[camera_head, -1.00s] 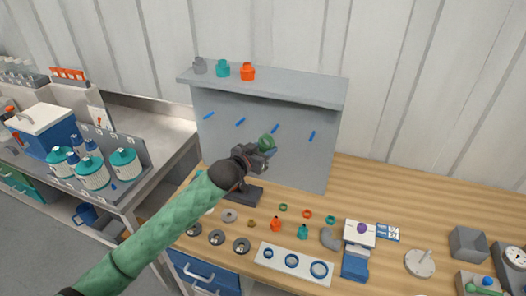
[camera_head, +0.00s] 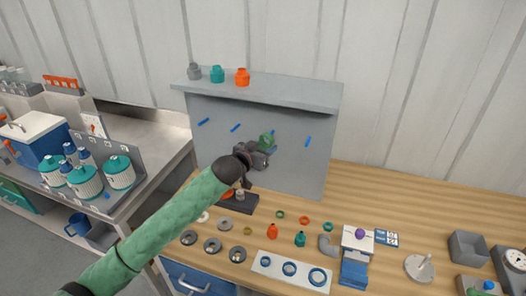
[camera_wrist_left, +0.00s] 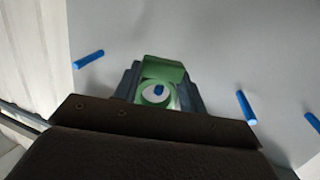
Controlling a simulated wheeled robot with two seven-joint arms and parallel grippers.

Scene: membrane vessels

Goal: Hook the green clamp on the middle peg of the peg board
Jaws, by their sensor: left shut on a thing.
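The green clamp (camera_head: 266,141) is held in my left gripper (camera_head: 260,155), which is shut on it in front of the grey peg board (camera_head: 225,150). In the left wrist view the clamp (camera_wrist_left: 164,71) shows a round ring, and a blue peg end (camera_wrist_left: 158,90) is visible within the ring's opening. I cannot tell whether the peg is through the ring or only behind it. Other blue pegs stick out on both sides, one on the left (camera_wrist_left: 88,59) and one on the right (camera_wrist_left: 245,106). In the head view a peg (camera_head: 273,133) shows just beside the clamp. My right gripper is not in view.
The board's top shelf (camera_head: 290,95) carries grey, teal and orange fittings. The wooden bench (camera_head: 400,205) below holds rings, small bottles, a white plate (camera_head: 263,268) and a blue-and-white device (camera_head: 355,270). A steel side table with bottles stands at the left.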

